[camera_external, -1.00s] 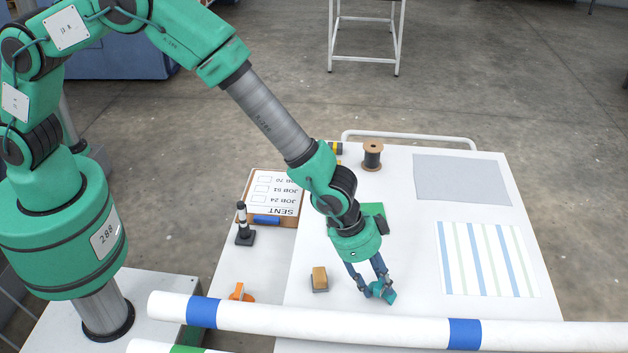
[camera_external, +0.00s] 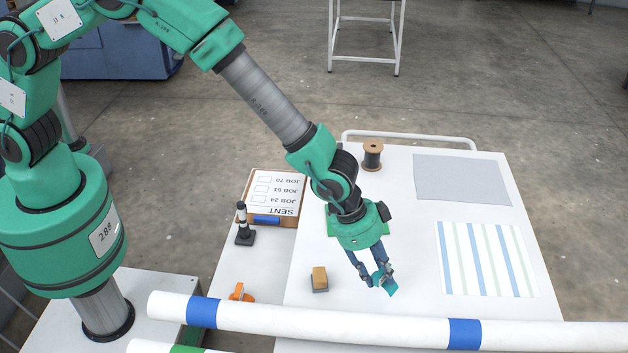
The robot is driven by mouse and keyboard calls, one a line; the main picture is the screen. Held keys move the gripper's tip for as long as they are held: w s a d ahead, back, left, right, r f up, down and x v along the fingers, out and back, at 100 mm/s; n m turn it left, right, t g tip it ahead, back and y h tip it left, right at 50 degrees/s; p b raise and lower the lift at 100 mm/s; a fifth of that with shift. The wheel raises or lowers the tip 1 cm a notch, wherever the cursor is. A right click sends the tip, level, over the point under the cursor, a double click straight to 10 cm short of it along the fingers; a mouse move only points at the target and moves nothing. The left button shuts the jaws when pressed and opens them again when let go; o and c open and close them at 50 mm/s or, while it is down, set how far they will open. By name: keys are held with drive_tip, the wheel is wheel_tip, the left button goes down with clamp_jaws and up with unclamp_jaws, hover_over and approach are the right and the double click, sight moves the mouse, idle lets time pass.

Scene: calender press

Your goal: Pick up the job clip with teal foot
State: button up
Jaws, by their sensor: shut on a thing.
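My gripper (camera_external: 377,280) hangs over the white table, near its front and left of the striped sheet. Its dark blue fingers are shut on the job clip with teal foot (camera_external: 389,285). Only the teal foot of the clip shows clearly, sticking out below and to the right of the fingertips. The rest of the clip is hidden by the fingers or too small to tell. The clip looks tilted and seems to be held above the table top.
A tan and grey block (camera_external: 319,279) stands left of my gripper. A white roll with blue bands (camera_external: 330,323) crosses the front. A striped sheet (camera_external: 487,258), a grey sheet (camera_external: 462,179) and a spool (camera_external: 372,155) lie further off. The SENT clipboard (camera_external: 274,197) is at left, beside a black-and-white post (camera_external: 243,224).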

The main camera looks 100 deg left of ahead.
wheel_tip(320, 180, up, 6)
drive_tip(key=shift+r+p, duration=0.2)
drive_tip(key=shift+p, duration=0.35)
